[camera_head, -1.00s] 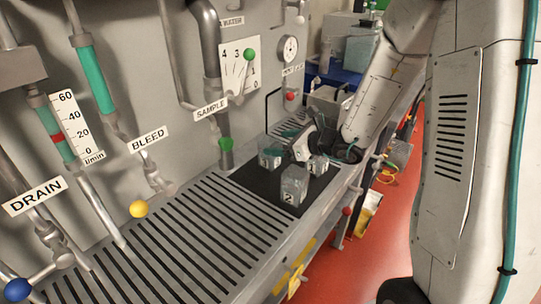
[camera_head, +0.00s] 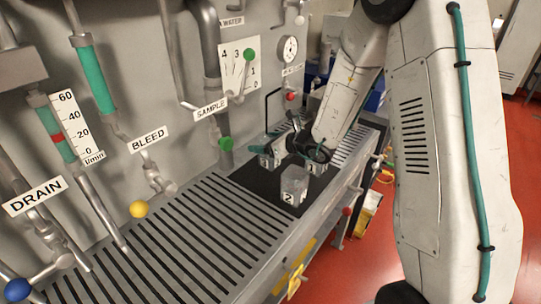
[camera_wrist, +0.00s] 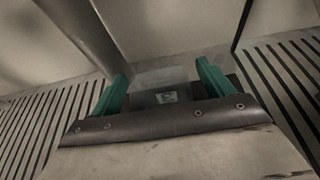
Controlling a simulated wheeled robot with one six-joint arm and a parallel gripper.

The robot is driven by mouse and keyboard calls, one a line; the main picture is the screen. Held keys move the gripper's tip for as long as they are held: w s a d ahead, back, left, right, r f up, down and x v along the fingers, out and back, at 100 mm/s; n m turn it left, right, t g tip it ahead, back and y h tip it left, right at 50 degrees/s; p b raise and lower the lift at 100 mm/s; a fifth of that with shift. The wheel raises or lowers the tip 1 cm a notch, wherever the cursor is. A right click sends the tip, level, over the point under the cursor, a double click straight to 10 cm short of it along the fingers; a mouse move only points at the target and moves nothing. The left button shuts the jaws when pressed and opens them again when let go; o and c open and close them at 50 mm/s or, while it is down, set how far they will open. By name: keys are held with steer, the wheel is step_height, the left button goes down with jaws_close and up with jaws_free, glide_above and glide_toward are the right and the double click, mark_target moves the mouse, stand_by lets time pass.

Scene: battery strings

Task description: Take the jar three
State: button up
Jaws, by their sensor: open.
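A clear jar labelled 2 (camera_head: 293,184) stands upright at the front of the black mat (camera_head: 255,182). Another clear jar (camera_head: 266,160) stands at the mat's back left, its number too small to read. A third jar (camera_head: 316,167) is mostly hidden behind my wrist. My gripper (camera_head: 279,133) is open, its teal fingers above and around the back-left jar's area. In the wrist view my gripper (camera_wrist: 160,74) has its fingers on either side of a clear jar (camera_wrist: 165,97) with a small label I cannot read. Contact cannot be told.
The slotted metal bench (camera_head: 185,240) runs along the grey panel. A sample pipe with a green end (camera_head: 226,145) hangs close to the mat's left. Several valves and gauges line the panel. Bare slotted bench lies in front of the mat.

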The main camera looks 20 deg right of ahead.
steer(key=c, duration=1.1)
steer(key=shift+o, duration=0.2)
